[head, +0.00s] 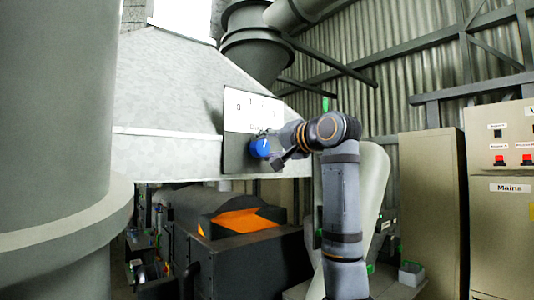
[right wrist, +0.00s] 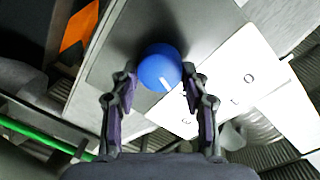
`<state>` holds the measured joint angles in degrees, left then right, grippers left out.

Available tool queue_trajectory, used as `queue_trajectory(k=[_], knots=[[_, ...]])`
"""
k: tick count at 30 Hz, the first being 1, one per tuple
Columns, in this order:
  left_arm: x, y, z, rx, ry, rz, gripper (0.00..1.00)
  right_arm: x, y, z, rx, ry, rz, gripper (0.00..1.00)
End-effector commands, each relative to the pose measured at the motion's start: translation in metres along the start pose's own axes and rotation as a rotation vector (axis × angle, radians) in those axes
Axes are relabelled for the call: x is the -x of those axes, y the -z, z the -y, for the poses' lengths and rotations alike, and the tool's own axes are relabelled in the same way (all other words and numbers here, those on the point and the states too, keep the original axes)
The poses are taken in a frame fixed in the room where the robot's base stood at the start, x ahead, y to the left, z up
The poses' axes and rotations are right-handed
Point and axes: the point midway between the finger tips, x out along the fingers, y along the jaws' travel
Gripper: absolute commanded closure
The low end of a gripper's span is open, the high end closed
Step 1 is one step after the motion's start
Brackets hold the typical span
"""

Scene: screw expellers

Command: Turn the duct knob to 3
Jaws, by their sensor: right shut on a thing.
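The duct knob is blue and round (head: 260,147), on a dark grey plate (head: 236,160) fixed to the metal duct. A white dial label (head: 252,112) with numbers sits above it. The right wrist view shows the knob (right wrist: 160,68) with a white pointer mark on its face. My right gripper (head: 272,146) is at the knob. In the right wrist view its fingers (right wrist: 160,82) stand on either side of the knob and are shut on it. My left gripper is in neither view.
Below the duct is a dark machine (head: 262,262) with an orange opening (head: 243,221). A large grey column (head: 55,130) fills the left. A beige cabinet (head: 432,210) and a control panel marked Mains (head: 508,188) stand at the right.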

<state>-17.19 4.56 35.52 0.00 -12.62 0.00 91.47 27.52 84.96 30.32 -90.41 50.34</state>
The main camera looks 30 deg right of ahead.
Motion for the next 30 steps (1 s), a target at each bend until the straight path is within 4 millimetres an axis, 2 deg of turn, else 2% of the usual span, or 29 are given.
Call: queue_trajectory(k=[3, 15, 30], knots=[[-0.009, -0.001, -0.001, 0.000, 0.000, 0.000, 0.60, 0.000, -0.001, -0.002, -0.104, 0.002, 0.007, 0.86], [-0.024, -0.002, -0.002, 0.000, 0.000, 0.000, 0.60, 0.000, 0.000, -0.001, -0.372, 0.006, 0.024, 0.86], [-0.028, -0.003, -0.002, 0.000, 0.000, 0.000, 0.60, 0.000, 0.001, -0.001, -0.468, 0.007, 0.029, 0.85]])
